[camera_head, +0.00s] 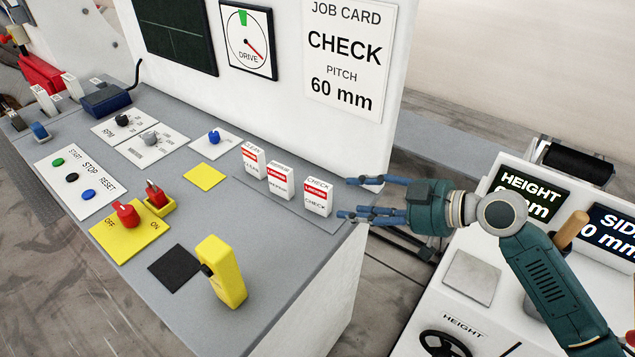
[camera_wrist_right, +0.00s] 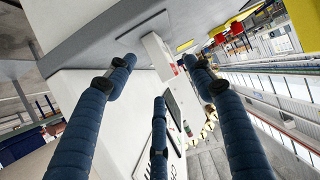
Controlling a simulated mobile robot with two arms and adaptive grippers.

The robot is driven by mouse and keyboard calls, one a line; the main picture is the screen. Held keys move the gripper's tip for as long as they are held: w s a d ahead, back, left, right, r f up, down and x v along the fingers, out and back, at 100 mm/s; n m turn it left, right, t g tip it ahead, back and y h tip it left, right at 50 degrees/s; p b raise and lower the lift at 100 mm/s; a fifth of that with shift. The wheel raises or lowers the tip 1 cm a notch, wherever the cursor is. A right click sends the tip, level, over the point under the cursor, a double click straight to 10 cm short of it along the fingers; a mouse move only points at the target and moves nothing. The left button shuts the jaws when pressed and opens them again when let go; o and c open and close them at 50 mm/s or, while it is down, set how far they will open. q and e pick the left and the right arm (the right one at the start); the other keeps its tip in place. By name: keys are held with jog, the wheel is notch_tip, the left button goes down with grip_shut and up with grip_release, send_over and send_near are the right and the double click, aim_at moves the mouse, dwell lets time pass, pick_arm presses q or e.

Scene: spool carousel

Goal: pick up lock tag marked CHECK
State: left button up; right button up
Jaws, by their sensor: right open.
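The lock tag marked CHECK (camera_head: 318,197) is a white block with a red band. It stands upright at the right end of a row of three tags on the grey console top, near its right edge. My right gripper (camera_head: 345,198) is open and empty just to the right of this tag, its blue fingers pointing left towards it. In the right wrist view, the spread fingers (camera_wrist_right: 160,80) frame a white tag block (camera_wrist_right: 158,55), whose lettering I cannot read there. My left gripper is not in view.
Two similar tags, CLEAN (camera_head: 254,160) and another (camera_head: 279,182), stand left of the CHECK tag. A yellow handle-like piece (camera_head: 222,272) stands nearer on the console (camera_head: 287,290). The white panel with the job card (camera_head: 350,60) rises behind. A second white console (camera_head: 472,277) is at right.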

aim_at(320, 188)
jog(key=shift+w+a+r+y+p, duration=0.2)
jog(key=shift+w+r, duration=0.2)
jog(key=shift+r, duration=0.15)
jog(key=shift+w+a+r+y+p, duration=0.15)
jog(key=shift+w+r, duration=0.2)
jog(key=shift+r, duration=0.2)
jog(key=p+x, duration=0.1)
jog(key=x, duration=0.2)
jog(key=shift+s+a, duration=0.1)
jog(key=shift+a, duration=0.25)
jog(key=shift+a+f, duration=0.2)
jog(key=shift+a, duration=0.05)
jog(key=shift+w+a+f+p, duration=0.1)
jog(key=shift+w+a+p, duration=0.1)
jog(key=shift+w+p, duration=0.15)
jog(key=p+x, duration=0.2)
jog(key=x, duration=0.2)
jog(key=shift+w+f, duration=0.25)
jog(key=shift+w+a+f, duration=0.1)
jog(key=shift+f, duration=0.05)
jog(key=c, duration=0.3)
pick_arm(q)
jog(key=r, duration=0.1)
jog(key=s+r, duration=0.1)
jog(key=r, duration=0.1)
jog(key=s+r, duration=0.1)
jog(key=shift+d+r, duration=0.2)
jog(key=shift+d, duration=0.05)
pick_arm(e)
jog(key=c, duration=1)
